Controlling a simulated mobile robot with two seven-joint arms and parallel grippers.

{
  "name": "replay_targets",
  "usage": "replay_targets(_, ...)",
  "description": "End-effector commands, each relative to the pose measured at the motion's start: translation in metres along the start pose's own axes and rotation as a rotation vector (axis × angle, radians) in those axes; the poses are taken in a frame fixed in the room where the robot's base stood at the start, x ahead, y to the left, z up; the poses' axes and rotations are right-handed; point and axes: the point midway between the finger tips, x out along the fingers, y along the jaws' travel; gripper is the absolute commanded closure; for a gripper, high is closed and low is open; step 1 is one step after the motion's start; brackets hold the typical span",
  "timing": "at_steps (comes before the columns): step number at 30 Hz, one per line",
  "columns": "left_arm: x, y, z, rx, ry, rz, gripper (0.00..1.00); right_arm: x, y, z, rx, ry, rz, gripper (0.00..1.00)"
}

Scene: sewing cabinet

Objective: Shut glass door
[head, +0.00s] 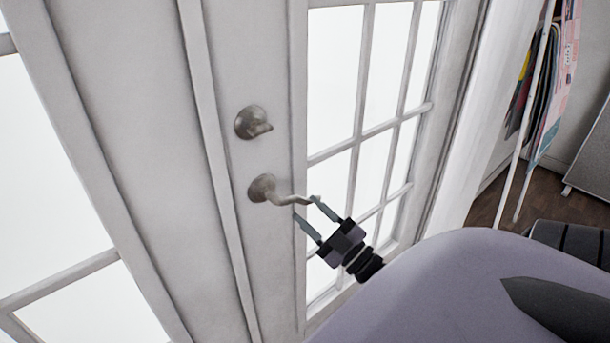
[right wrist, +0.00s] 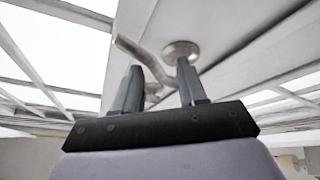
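The glass door (head: 273,80) has a white frame, with panes on the right side of its handle strip. It looks almost flush with the white panel to its left; I cannot tell if a gap is left. A metal lever handle (head: 265,188) sticks out to the right from its round base. It also shows in the right wrist view (right wrist: 181,50). My right gripper (head: 306,208) is open, its fingertips at the lever. In the right wrist view its two fingers (right wrist: 160,70) stand apart, with the lever by their tips; contact is not clear. My left gripper is not in view.
A round metal knob or lock (head: 252,122) sits above the lever. Another white glazed panel (head: 110,70) is on the left. At the right, a rack with hanging fabrics (head: 545,95) stands on a dark wood floor (head: 490,205).

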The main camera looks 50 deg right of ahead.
Motion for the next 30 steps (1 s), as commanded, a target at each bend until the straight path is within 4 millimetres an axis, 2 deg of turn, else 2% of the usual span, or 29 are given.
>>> replay_targets(3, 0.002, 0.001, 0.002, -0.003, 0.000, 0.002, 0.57, -0.022, -0.001, 0.002, 0.001, -0.006, 0.000, 0.59)
replay_targets(9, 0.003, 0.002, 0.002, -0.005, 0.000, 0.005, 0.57, -0.043, 0.001, 0.001, 0.000, -0.002, 0.002, 0.59)
replay_targets(30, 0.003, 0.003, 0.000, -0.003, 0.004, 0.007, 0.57, -0.046, 0.001, 0.000, 0.002, -0.004, 0.001, 0.59)
